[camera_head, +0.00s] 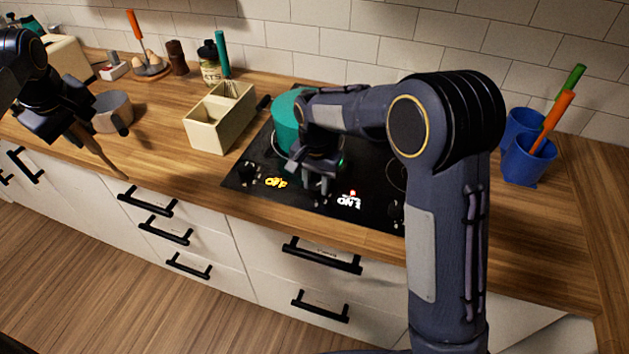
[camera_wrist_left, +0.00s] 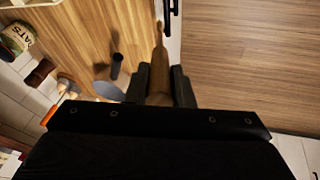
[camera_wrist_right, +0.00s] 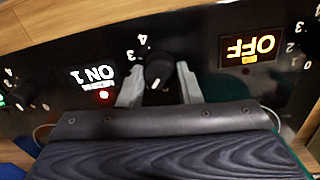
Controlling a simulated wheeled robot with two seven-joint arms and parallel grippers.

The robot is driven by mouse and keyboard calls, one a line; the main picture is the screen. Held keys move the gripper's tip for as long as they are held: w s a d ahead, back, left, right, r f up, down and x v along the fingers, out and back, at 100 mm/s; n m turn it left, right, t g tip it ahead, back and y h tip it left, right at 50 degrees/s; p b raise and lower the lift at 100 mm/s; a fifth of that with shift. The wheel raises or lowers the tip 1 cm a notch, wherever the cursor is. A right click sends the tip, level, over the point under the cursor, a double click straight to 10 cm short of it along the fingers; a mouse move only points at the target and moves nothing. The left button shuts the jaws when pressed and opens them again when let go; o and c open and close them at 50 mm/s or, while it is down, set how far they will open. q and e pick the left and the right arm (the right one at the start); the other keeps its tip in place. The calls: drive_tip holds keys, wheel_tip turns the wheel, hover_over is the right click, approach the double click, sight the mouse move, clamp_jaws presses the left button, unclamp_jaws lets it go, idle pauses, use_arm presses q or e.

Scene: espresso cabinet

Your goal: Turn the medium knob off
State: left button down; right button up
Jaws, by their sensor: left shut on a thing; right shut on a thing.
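My right gripper (camera_head: 318,185) is low over the front of the black cooktop (camera_head: 236,178). In the right wrist view its fingers are on both sides of a black knob (camera_wrist_right: 158,68), shut on it. The cooktop shows a yellow "OFF" display (camera_head: 276,182) and a white "ON 1" display (camera_head: 349,199) with a red light, on either side of this knob. Another knob (camera_wrist_right: 25,92) is beyond "ON 1". I cannot tell which knob is the medium one. My left gripper (camera_head: 76,127) is shut on a brown wooden utensil (camera_head: 98,152), which also shows in the left wrist view (camera_wrist_left: 160,70).
A teal pot (camera_head: 286,115) stands on the cooktop just behind my right gripper. A cream divided box (camera_head: 220,118) is left of the cooktop. A grey pan (camera_head: 112,110) is near my left gripper. Blue cups (camera_head: 528,163) with utensils stand on the right. Counter between is free.

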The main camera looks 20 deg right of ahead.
sight(316, 185)
drive_tip(key=shift+n, duration=0.3)
drive_tip(key=n, duration=0.3)
drive_tip(key=shift+n, duration=2.1)
drive_tip(key=o, duration=1)
wheel_tip(316, 185, up, 12)
